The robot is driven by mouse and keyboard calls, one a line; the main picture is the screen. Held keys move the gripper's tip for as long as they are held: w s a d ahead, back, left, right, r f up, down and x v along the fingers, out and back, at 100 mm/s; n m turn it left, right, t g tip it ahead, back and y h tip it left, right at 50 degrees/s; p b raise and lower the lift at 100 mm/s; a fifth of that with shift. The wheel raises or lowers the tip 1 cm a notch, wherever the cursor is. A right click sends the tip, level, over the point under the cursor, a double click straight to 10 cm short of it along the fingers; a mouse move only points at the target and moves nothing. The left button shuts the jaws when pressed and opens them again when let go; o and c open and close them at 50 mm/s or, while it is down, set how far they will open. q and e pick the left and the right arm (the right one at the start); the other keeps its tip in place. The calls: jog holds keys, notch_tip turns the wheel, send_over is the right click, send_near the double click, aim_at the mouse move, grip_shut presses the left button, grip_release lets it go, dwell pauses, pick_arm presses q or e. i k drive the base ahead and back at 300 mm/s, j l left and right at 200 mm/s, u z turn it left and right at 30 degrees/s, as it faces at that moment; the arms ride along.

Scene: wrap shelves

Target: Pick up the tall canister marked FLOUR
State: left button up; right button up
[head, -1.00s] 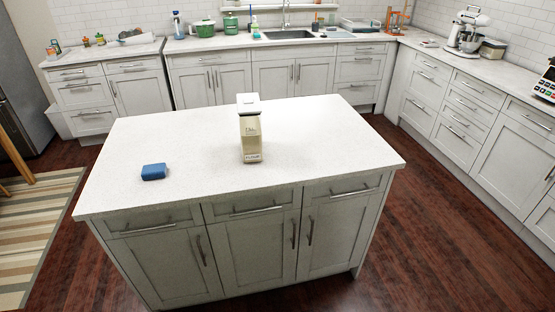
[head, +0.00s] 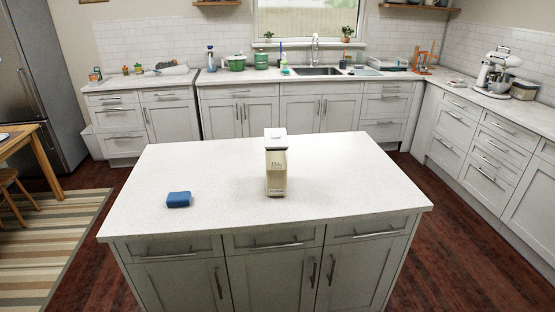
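A tall canister (head: 277,168) with a white lid and pale cream contents stands upright on the white top of the kitchen island, near its middle. Neither of my grippers shows in the head view.
A blue block, perhaps a sponge, (head: 179,199) lies on the island top (head: 340,190) left of the canister. The rest of the top is clear. Counters with a sink (head: 317,71) and a stand mixer (head: 497,70) line the back and right. A wooden table (head: 28,150) stands at left.

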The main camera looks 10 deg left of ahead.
aim_at(276, 161)
jog(key=u, duration=0.35)
jog(key=i+l+u, duration=0.15)
jog(key=l+u, duration=0.15)
jog(key=l, duration=0.2)
jog(key=i+l+u, duration=0.1)
jog(key=l+u, duration=0.25)
jog(key=l, duration=0.15)
jog(key=l+u, duration=0.3)
jog(key=l, duration=0.25)
jog(key=i, duration=0.05)
